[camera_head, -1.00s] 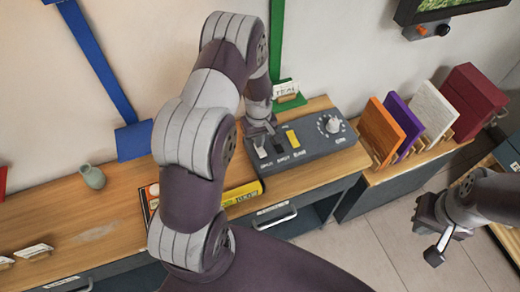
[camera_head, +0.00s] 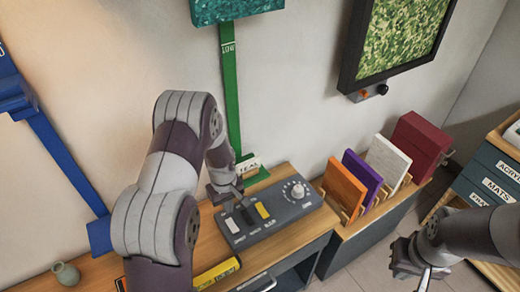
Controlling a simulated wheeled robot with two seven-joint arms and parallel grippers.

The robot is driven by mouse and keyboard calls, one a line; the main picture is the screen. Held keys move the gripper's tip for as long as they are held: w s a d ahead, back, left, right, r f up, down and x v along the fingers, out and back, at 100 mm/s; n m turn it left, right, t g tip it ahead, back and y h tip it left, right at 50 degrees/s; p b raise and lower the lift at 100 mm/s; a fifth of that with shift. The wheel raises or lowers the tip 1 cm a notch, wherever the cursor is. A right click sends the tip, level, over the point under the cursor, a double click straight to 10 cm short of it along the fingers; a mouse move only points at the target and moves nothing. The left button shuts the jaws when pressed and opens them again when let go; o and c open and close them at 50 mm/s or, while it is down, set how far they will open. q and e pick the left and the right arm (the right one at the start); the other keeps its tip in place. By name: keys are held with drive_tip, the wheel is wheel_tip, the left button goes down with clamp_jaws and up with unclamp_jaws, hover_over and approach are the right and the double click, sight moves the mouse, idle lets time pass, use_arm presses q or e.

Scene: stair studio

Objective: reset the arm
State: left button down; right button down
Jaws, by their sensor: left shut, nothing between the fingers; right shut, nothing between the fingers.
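My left arm comes up from the bottom left and bends down at the wrist. My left gripper (camera_head: 238,205) is shut and empty, over the left part of a dark grey control box (camera_head: 275,222). It hides part of the leftmost switches; whether it touches one I cannot tell. A yellow switch (camera_head: 262,210) and a pale round dial (camera_head: 295,190) stay in sight on the box. My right gripper (camera_head: 424,276) is shut and empty at the lower right, pointing down in front of the floor, its tips close to the bottom edge.
The box stands on a wooden bench (camera_head: 88,272) with a small green vase (camera_head: 66,273) and a yellow box (camera_head: 218,272). Right of it, orange (camera_head: 343,186), purple, white and red panels stand in a rack. A drawer cabinet (camera_head: 490,178) is at the far right.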

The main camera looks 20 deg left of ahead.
use_arm(q)
drive_tip(key=s+d+r+m, duration=0.4)
drive_tip(key=s+r+m, duration=0.1)
drive_tip(key=s+r, duration=0.2)
drive_tip(key=s+d+r+m+t+b, duration=0.1)
drive_tip(key=s+d+r+m, duration=0.3)
drive_tip(key=s+r, duration=0.3)
drive_tip(key=shift+d+r+m, duration=0.15)
drive_tip(key=shift+r+m, duration=0.45)
drive_tip(key=shift+r, duration=0.3)
drive_tip(key=shift+w+f, duration=0.1)
drive_tip(key=shift+w, duration=0.1)
